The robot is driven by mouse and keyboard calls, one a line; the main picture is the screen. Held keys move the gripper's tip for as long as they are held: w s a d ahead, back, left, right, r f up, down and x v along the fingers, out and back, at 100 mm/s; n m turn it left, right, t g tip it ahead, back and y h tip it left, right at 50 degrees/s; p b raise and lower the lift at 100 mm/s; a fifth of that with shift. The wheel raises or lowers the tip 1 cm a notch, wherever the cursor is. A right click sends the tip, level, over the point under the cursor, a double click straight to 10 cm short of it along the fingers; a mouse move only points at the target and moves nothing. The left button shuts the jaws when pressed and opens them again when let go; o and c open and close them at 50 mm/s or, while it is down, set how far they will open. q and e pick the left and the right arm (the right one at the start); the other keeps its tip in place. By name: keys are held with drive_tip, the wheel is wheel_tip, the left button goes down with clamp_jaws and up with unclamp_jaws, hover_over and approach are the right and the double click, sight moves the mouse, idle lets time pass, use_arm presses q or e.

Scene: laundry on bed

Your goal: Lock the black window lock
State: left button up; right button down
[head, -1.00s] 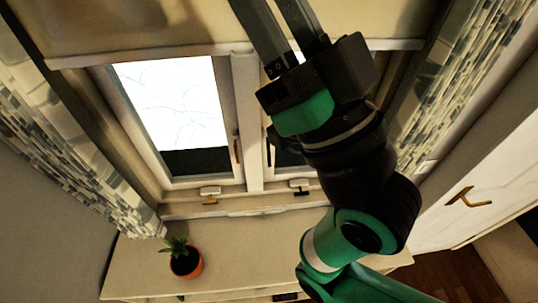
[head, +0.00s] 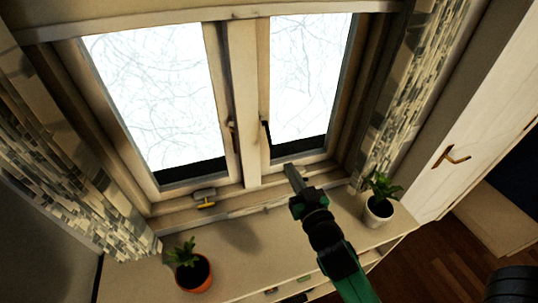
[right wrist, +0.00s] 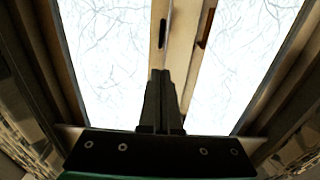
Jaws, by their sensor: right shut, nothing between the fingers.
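The black window lock cannot be made out in the head view now; my right gripper covers the foot of the right window, where a small black-tabbed fitting showed earlier. My right gripper (head: 291,170) is shut and empty, its fingers pointing up at the bottom of the right window frame. I cannot tell whether it touches anything. In the right wrist view the closed fingers (right wrist: 166,76) lie below a black handle (right wrist: 162,33). My left gripper is not in view.
Potted plants stand on the sill, an orange pot (head: 195,275) left and a white pot (head: 379,211) right. Patterned curtains hang at both sides.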

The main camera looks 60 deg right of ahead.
drive_tip(key=shift+w+d+r, duration=0.1)
drive_tip(key=shift+w, duration=0.05)
drive_tip(key=p, duration=0.2)
approach(269, 139)
wheel_tip(269, 139, up, 3)
drive_tip(key=w+d, duration=0.1)
drive_tip(key=d, duration=0.1)
drive_tip(key=shift+w+d+f+b, duration=0.15)
drive_tip(key=shift+w+d+f, duration=0.4)
drive_tip(key=shift+w+f, duration=0.2)
drive_tip(key=shift+w+d+f+b, duration=0.15)
drive_tip(key=shift+w+d+f, duration=0.5)
drive_tip(key=shift+w, duration=0.15)
drive_tip(key=shift+a, duration=0.1)
